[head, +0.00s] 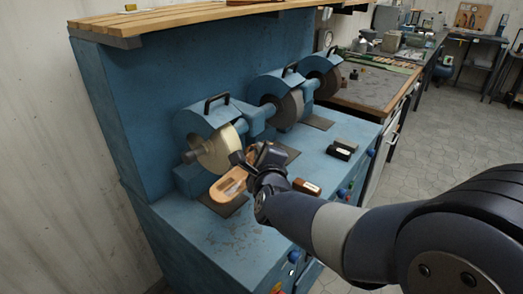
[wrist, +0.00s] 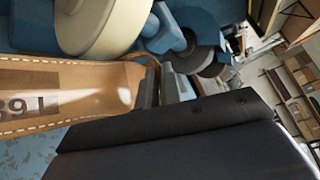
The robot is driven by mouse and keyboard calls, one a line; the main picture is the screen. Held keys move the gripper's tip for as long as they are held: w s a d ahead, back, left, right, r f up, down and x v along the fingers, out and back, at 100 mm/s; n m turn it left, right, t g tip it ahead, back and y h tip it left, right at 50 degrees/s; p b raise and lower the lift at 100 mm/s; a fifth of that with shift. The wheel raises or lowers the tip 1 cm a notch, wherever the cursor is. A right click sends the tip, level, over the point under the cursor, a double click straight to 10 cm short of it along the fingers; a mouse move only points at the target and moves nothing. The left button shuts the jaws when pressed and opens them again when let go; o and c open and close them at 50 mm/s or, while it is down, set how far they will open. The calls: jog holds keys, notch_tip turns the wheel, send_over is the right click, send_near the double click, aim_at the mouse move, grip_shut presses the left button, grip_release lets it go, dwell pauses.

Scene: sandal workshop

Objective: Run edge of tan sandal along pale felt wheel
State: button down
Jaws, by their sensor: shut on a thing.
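The tan sandal (head: 228,186) is in my gripper (head: 246,165), held out below and in front of the pale felt wheel (head: 220,150). In the wrist view the sandal (wrist: 100,82) reaches in from the left, with stitching along its edge and a dark printed label. The jaws (wrist: 162,82) are shut on its end. The felt wheel (wrist: 105,22) stands close at the sandal's upper edge there; I cannot tell whether they touch. My gripper and wrist hide part of the sandal in the head view.
The blue bench (head: 245,240) carries two more hooded wheels, a middle one (head: 288,108) and a far one (head: 330,82). Dark blocks (head: 341,150) and a brown block (head: 306,187) lie on the bench to the right. A wooden shelf (head: 190,14) overhangs the back.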

jog(key=shift+r, duration=0.15)
jog(key=shift+s+a+r+p, duration=0.15)
jog(key=shift+s+a+p, duration=0.2)
jog(key=shift+s+p, duration=0.25)
jog(key=shift+s, duration=0.15)
jog(key=shift+s+d+f+b, duration=0.1)
jog(key=shift+s+f+b, duration=0.05)
jog(key=shift+f+b, duration=0.3)
jog(key=shift+r, duration=0.2)
jog(key=shift+r, duration=0.2)
dwell(0.4)
jog(key=shift+w, duration=0.25)
dwell(0.4)
